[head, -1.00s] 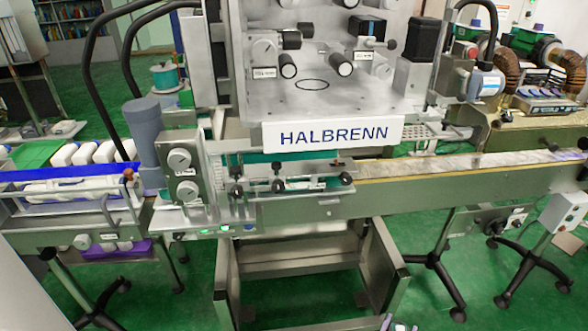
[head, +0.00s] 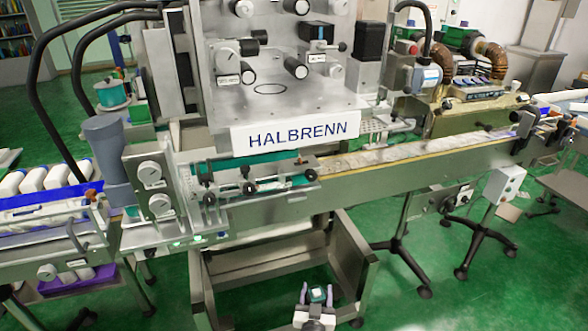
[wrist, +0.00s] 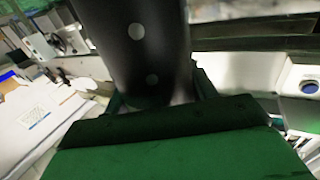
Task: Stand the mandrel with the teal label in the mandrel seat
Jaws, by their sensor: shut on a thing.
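In the wrist view a dark round body with two pale dots (wrist: 140,55) rises behind a broad green block (wrist: 180,150); I cannot tell which parts of these are the mandrel. I cannot make out the mandrel seat in either view.
The HALBRENN machine (head: 297,137) stands ahead, with a long conveyor (head: 400,160) running right. White bottles (head: 50,175) are at the left. A control box on a wheeled stand (head: 503,185) is at right. Green floor (head: 400,305) is clear right of the gripper.

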